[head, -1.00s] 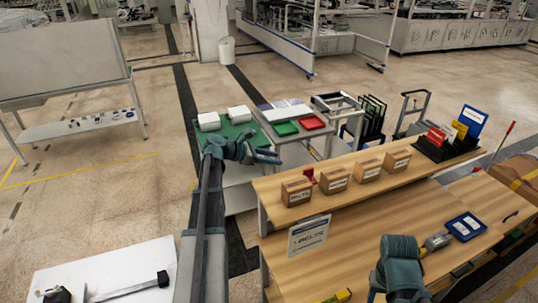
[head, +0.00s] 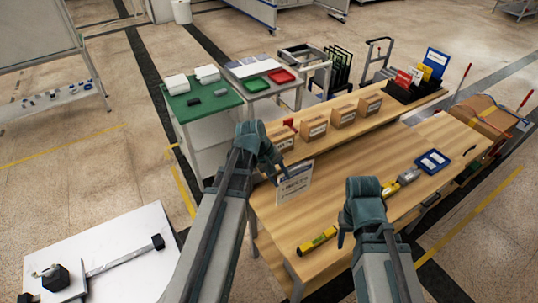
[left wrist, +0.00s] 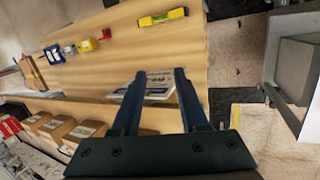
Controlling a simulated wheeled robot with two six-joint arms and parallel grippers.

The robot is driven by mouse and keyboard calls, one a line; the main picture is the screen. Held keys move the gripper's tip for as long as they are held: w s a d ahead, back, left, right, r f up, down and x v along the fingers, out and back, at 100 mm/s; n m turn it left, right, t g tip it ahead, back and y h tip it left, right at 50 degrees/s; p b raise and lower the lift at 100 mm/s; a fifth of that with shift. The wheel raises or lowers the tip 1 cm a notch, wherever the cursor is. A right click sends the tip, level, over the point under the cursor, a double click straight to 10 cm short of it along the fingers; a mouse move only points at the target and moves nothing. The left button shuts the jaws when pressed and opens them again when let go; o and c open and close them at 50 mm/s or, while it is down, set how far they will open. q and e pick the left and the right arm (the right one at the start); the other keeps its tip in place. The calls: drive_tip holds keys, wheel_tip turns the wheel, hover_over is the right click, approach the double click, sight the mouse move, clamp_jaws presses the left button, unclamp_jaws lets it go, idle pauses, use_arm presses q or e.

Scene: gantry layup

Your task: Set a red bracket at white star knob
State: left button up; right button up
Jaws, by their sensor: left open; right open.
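A small red piece (head: 288,122) shows behind the first cardboard box on the raised shelf; its shape is mostly hidden. In the left wrist view another red piece (left wrist: 105,33) lies on the tabletop near a yellow item; I cannot tell which is the bracket. I cannot make out a white star knob clearly. My left gripper (head: 278,177) is open and empty, above the front edge of the shelf by the white sign. In the left wrist view its fingers (left wrist: 158,75) straddle the sign from above, apparently apart from it. My right gripper (head: 346,238) is open over the wooden tabletop.
Several cardboard boxes (head: 343,116) line the shelf. A yellow level (head: 317,241) and blue tray (head: 433,161) lie on the tabletop (head: 330,195). A green-topped cart (head: 205,103) stands behind. A white table (head: 115,245) with a black fixture (head: 56,277) is at lower left.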

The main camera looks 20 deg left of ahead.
use_arm(q)
drive_tip(key=s+d+f+m+y+b, duration=0.1)
drive_tip(key=s+d+f+m+b, duration=0.3)
drive_tip(key=f+b, duration=0.3)
drive_tip(key=s+d+f+m+g+y+b, duration=0.1)
drive_tip(key=s+d+f+m+b, duration=0.3)
drive_tip(key=f, duration=0.4)
drive_tip(key=s+d+f+m+g+y+b, duration=0.1)
drive_tip(key=s+d+f+m+y+b, duration=0.2)
drive_tip(key=f+b, duration=0.4)
drive_tip(key=s+d+m+b, duration=0.1)
drive_tip(key=s+d+b, duration=0.1)
drive_tip(key=shift+s+d+f+m+b, duration=0.2)
drive_tip(key=shift+f+m+b, duration=0.1)
drive_tip(key=shift+f, duration=0.05)
drive_tip(key=shift+o, duration=0.6)
drive_tip(key=shift+s+d+f, duration=0.1)
drive_tip(key=shift+f, duration=0.05)
drive_tip(key=shift+d, duration=0.15)
